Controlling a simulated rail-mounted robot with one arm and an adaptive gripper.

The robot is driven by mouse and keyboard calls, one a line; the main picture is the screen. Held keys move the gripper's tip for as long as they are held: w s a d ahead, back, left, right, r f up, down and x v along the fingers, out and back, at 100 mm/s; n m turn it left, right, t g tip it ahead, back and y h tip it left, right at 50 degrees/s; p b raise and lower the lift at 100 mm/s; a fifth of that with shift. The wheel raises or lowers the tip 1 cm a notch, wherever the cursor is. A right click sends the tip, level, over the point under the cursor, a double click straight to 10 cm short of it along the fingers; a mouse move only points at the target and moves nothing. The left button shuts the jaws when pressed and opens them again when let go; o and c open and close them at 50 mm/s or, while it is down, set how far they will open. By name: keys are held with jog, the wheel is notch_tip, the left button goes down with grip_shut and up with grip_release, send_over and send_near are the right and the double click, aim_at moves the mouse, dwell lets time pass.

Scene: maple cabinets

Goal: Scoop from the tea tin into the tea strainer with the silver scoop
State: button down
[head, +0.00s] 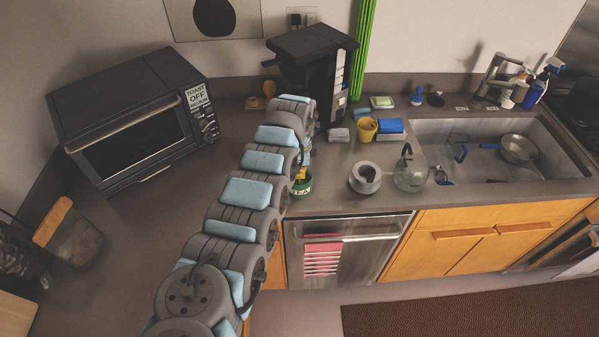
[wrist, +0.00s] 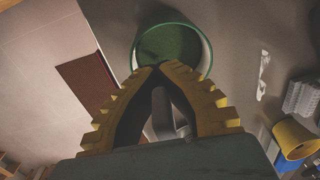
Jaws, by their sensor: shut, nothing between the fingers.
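The green tea tin (head: 301,188) stands near the counter's front edge, partly hidden behind my arm. In the wrist view its green round opening (wrist: 168,45) lies just beyond my fingertips. My gripper (wrist: 160,68) has yellow-padded fingers shut at the tips, over the near rim of the tin; it also shows small in the head view (head: 302,172). A grey bar shows between the finger bases; I cannot tell whether it is the silver scoop or part of my gripper. A pale round vessel (head: 365,178) stands right of the tin; I cannot tell whether it is the tea strainer.
A glass teapot (head: 410,177) stands right of the pale vessel, by the sink (head: 480,128). A yellow cup (head: 366,130) and blue box (head: 390,128) are behind. A toaster oven (head: 135,120) is left, a black coffee machine (head: 318,60) at the back.

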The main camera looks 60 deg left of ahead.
jog(key=shift+r+p, duration=1.65)
jog(key=shift+r, duration=0.6)
jog(key=shift+r+p, duration=0.95)
jog(key=shift+r, duration=1.1)
